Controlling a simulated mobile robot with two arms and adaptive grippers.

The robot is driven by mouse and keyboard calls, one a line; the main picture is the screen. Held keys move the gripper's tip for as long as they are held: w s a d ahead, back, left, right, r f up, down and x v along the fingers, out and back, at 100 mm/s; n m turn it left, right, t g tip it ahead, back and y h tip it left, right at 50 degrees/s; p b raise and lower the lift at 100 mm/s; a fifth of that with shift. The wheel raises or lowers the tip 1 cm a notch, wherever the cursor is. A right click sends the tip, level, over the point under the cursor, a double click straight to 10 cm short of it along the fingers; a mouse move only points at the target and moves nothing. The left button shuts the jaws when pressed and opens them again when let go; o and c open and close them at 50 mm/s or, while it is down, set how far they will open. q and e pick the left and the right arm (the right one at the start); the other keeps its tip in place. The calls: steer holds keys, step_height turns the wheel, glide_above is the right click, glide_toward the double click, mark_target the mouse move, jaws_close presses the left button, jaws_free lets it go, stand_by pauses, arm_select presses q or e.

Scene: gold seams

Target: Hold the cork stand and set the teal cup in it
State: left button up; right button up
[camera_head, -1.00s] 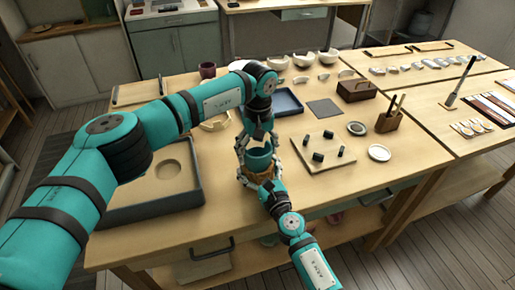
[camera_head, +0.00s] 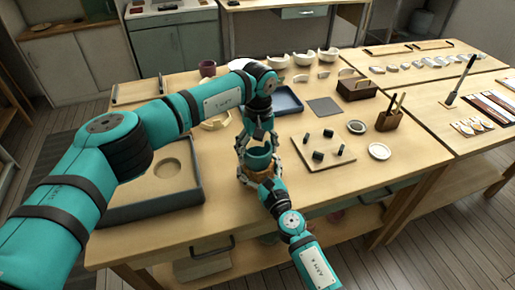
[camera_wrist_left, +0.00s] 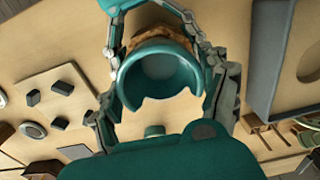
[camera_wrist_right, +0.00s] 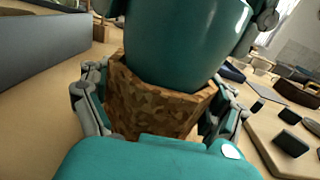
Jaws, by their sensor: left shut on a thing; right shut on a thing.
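The teal cup (camera_head: 259,158) has a broken, notched rim, seen in the left wrist view (camera_wrist_left: 160,80). My left gripper (camera_head: 257,146) is shut on the cup from above, one finger on each side of it. The brown cork stand (camera_wrist_right: 155,103) is directly under the cup, and its faceted wall shows in the right wrist view. My right gripper (camera_wrist_right: 158,112) is shut on the stand from the near side. The cup's lower end (camera_wrist_right: 178,75) is within the stand's top opening; whether it touches the bottom is hidden.
A sand tray (camera_head: 150,212) lies to the left. A board (camera_head: 325,160) with several dark blocks and a white dish (camera_head: 379,152) lie to the right. A blue tray (camera_head: 288,101) and pale bowl pieces (camera_head: 303,58) are behind. The table's front is clear.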

arm_select(q)
steer(key=o, duration=1.1)
steer(key=shift+c, duration=0.2)
step_height(320, 180, up, 6)
stand_by(0.8)
arm_select(e)
steer(key=o, duration=1)
steer(key=shift+c, duration=0.2)
